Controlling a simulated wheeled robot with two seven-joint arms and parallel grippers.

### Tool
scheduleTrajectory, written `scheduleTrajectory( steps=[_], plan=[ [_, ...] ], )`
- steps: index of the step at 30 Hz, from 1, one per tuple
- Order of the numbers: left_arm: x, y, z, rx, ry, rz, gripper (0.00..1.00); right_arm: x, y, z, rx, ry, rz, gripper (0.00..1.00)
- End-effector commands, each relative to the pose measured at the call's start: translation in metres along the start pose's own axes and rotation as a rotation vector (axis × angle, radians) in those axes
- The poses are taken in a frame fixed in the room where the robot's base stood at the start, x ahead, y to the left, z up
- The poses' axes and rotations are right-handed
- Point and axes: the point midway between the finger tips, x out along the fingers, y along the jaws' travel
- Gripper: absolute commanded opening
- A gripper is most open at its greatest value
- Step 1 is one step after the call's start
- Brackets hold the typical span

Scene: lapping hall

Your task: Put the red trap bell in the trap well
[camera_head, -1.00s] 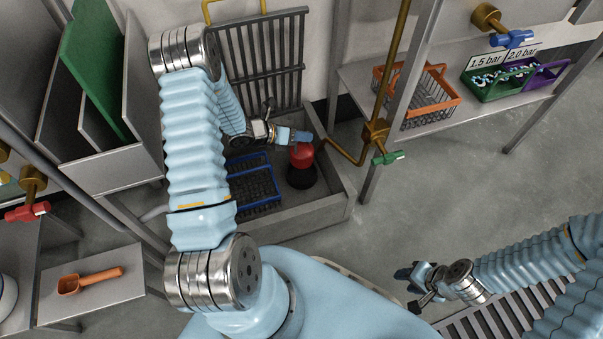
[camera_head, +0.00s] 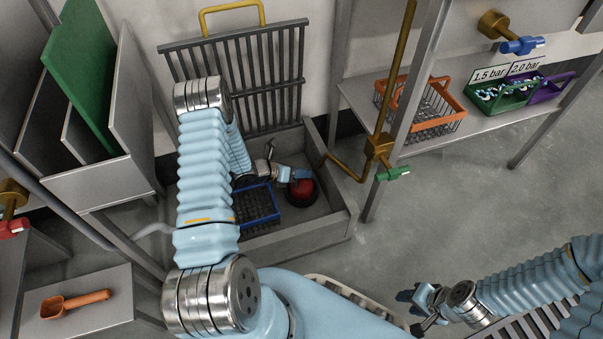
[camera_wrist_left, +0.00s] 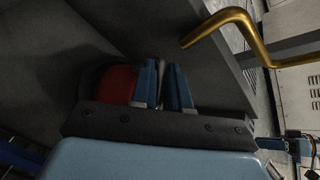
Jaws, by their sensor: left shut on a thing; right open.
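The red trap bell (camera_head: 302,191) is low in the grey floor basin, at the round dark trap well (camera_head: 314,199), whose dark rim shows beside it. My left gripper (camera_head: 300,175) is at the top of the bell and shut on it. In the left wrist view the bell (camera_wrist_left: 118,84) shows beside the blue fingers (camera_wrist_left: 164,85); its lower part is in shadow. I cannot tell whether the bell is fully seated. My right gripper (camera_head: 420,305) is open and empty, at the lower right over the floor.
A blue basket (camera_head: 255,204) stands in the basin (camera_head: 342,206) left of the well. A grey grate (camera_head: 265,75) leans upright behind. A brass pipe (camera_head: 345,167) with a green-handled valve (camera_head: 393,173) is at right. An orange basket (camera_head: 428,113) is on the shelf.

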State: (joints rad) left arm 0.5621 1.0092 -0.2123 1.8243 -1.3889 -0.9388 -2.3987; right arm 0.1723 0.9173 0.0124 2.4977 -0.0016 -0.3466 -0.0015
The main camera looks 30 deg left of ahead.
Motion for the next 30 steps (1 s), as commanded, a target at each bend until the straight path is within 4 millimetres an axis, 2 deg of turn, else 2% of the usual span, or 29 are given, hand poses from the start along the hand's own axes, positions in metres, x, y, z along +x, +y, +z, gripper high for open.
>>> scheduleTrajectory(
  steps=[5, 6, 11, 22, 26, 30],
  plan=[
    [0.001, 0.001, -0.001, 0.0, -0.001, -0.001, 0.0, 0.002, 0.001, 0.0, 0.0, 0.0, 0.0, 0.43],
    [0.001, 0.001, -0.001, 0.0, 0.0, 0.0, 0.17, 0.003, 0.001, 0.0, 0.0, 0.0, 0.0, 0.43],
    [0.0, 0.0, -0.001, 0.0, 0.0, 0.0, 0.41, 0.002, 0.001, 0.0, 0.0, 0.0, 0.0, 0.43],
    [-0.005, 0.0, 0.001, -0.001, 0.0, 0.002, 0.41, -0.002, -0.001, 0.0, 0.0, 0.0, 0.0, 0.43],
    [-0.028, 0.0, 0.002, -0.001, 0.0, 0.004, 0.41, -0.005, -0.002, 0.0, 0.0, -0.001, 0.0, 0.43],
    [-0.062, -0.001, 0.002, -0.001, 0.0, 0.004, 0.41, -0.01, -0.004, 0.0, -0.001, -0.003, 0.0, 0.43]
  ],
)
